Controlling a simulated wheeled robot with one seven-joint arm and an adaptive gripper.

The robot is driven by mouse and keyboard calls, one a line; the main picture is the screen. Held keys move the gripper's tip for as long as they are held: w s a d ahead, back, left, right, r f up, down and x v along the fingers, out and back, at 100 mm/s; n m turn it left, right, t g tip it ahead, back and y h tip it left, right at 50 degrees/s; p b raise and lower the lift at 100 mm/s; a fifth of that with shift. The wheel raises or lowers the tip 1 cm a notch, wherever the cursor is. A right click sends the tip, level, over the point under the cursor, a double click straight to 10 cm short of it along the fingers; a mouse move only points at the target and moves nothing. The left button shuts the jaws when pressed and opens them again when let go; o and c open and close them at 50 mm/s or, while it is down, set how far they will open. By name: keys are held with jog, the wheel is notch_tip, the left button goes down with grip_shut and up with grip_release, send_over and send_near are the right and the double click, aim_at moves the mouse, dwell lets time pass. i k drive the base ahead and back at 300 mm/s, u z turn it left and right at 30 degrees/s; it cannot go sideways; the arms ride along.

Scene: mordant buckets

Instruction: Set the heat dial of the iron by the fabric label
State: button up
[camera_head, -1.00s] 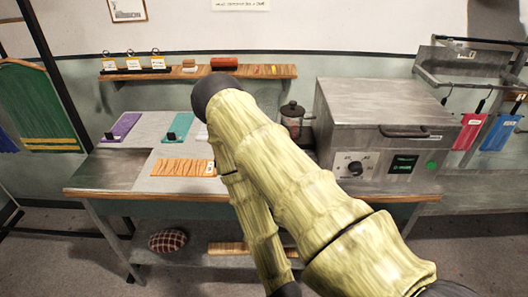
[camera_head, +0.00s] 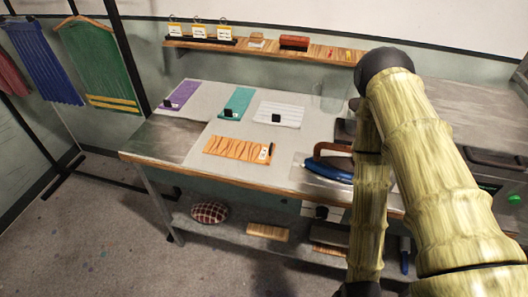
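An iron with a blue body (camera_head: 333,170) and a brown handle lies near the front edge of the worktable (camera_head: 185,150), right of the fabrics. My arm hides its right end. I cannot make out its heat dial. A pleated orange fabric (camera_head: 230,149) lies left of the iron, with a small white label (camera_head: 264,153) at its right end; its marks are too small to read. Purple (camera_head: 182,94), teal (camera_head: 238,103) and white (camera_head: 282,112) fabric strips lie behind it, each with a small dark piece on it. My arm crosses the right side; my gripper is out of view.
A garment rack with green cloth (camera_head: 95,65) stands at left. A lower shelf (camera_head: 225,233) holds a checked cushion (camera_head: 209,212). The table's front-left part is bare.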

aim_at(322, 213)
jog(key=z, duration=0.1)
jog(key=k, duration=0.65)
jog(key=z, duration=0.9)
